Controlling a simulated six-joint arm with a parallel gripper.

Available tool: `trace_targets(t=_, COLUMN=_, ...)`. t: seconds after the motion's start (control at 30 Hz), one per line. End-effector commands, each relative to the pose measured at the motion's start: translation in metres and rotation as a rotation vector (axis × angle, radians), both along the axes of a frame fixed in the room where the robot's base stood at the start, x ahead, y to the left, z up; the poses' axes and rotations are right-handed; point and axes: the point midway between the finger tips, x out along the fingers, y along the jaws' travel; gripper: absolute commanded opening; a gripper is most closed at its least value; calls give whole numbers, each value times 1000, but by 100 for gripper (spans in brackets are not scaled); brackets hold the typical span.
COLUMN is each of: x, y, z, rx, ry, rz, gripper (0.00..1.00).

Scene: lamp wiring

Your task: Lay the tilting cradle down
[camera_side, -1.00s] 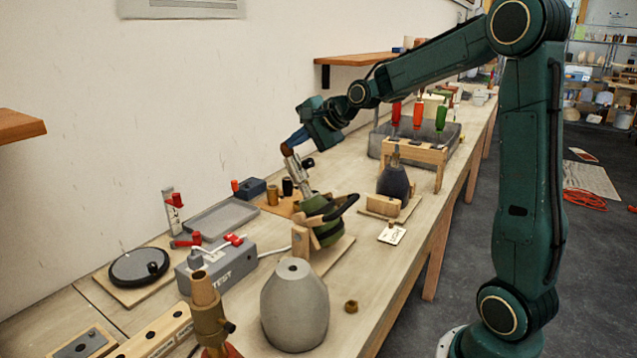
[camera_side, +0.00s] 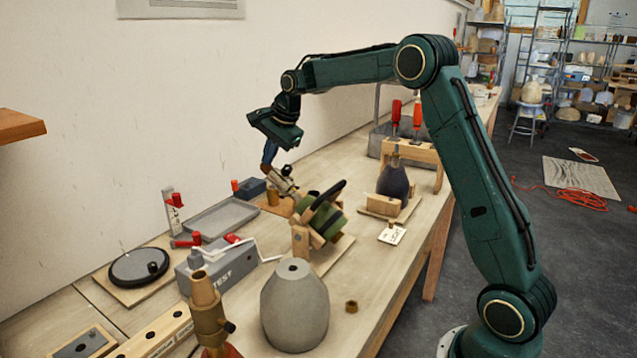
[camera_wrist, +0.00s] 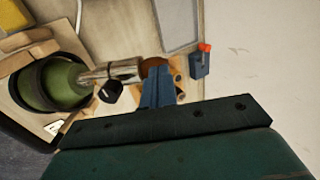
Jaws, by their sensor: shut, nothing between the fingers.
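The tilting cradle (camera_side: 302,242) is a wooden frame on the bench, holding a green lamp body (camera_side: 326,226) under a black curved strap or bar (camera_side: 328,192). The lamp leans far over, its metal neck (camera_side: 281,184) pointing left toward the wall, low above the bench. In the wrist view, the green body (camera_wrist: 66,88) lies at left with the neck (camera_wrist: 124,71) reaching toward my fingers. My gripper (camera_side: 268,164), with blue fingers, is shut and empty at the neck's far end. The fingers (camera_wrist: 158,88) overlap a brown end piece there; I cannot tell whether they touch it.
A grey tray (camera_side: 222,218) and a grey TEST box (camera_side: 218,268) stand left of the cradle. A grey vase-shaped body (camera_side: 294,310) stands in front. A dark lamp body (camera_side: 393,181) and wooden tool rack (camera_side: 412,150) stand behind right. A small dark blue box (camera_side: 251,188) sits near the wall.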

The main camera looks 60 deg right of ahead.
Motion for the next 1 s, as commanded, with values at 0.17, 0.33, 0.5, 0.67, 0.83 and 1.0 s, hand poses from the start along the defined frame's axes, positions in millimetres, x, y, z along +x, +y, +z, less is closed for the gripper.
trace_targets(t=0.17, x=13, y=0, z=-15, rx=0, ry=86, rz=1, gripper=0)
trace_targets(t=0.33, x=21, y=0, z=-26, rx=0, ry=159, rz=1, gripper=0)
trace_targets(t=0.5, x=28, y=0, z=-37, rx=1, ry=208, rz=0, gripper=0)
trace_targets(t=0.67, x=34, y=0, z=-48, rx=1, ry=206, rz=0, gripper=0)
trace_targets(t=0.83, x=41, y=0, z=-63, rx=0, ry=205, rz=0, gripper=0)
trace_targets(t=1.0, x=47, y=0, z=-78, rx=0, ry=204, rz=-1, gripper=0)
